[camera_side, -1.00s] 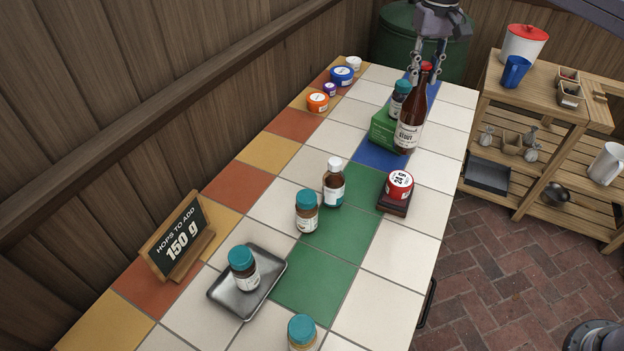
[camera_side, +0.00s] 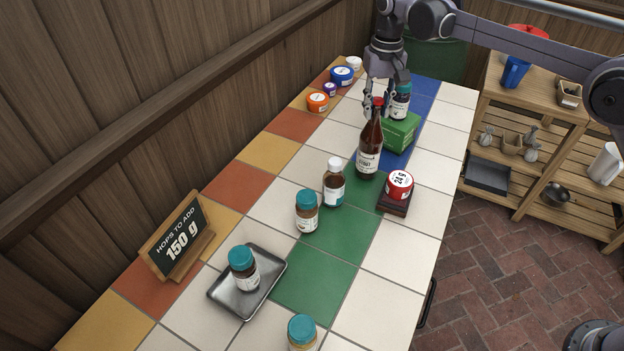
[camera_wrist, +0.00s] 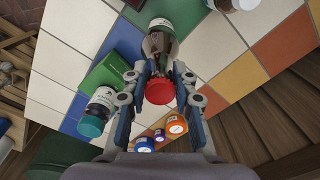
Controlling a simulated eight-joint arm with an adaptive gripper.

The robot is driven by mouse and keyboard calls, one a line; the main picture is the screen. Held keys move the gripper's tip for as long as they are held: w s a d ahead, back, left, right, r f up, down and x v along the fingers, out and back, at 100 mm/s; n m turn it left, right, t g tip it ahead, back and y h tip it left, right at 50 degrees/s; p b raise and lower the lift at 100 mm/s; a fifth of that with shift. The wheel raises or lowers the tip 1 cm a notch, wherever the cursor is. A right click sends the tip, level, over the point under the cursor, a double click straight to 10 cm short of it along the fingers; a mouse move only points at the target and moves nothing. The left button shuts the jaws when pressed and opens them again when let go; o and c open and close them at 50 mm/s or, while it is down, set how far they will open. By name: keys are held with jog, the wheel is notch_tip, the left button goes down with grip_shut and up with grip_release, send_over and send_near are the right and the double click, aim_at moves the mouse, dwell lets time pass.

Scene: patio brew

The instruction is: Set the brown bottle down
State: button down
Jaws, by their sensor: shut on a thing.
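The brown bottle (camera_side: 370,150) has a long neck, a red cap and a pale label, and it is upright. My gripper (camera_side: 376,104) is shut on its neck from above. In the wrist view the bottle (camera_wrist: 160,45) runs away from me between the fingers (camera_wrist: 161,76), with the red cap nearest. Its base shows by the near edge of the blue tiles and the start of the green ones. I cannot tell if the base touches the tiles.
A green box (camera_side: 400,131) with a teal-lidded jar (camera_side: 400,106) stands right behind the bottle. A white-capped bottle (camera_side: 334,185) is close in front, left. A red tin on a dark scale (camera_side: 396,205) is at the right. Small tubs (camera_side: 318,102) line the far left.

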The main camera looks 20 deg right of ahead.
jog(key=shift+f, duration=0.25)
jog(key=c, duration=1.1)
grip_release()
jog(key=shift+o, duration=0.2)
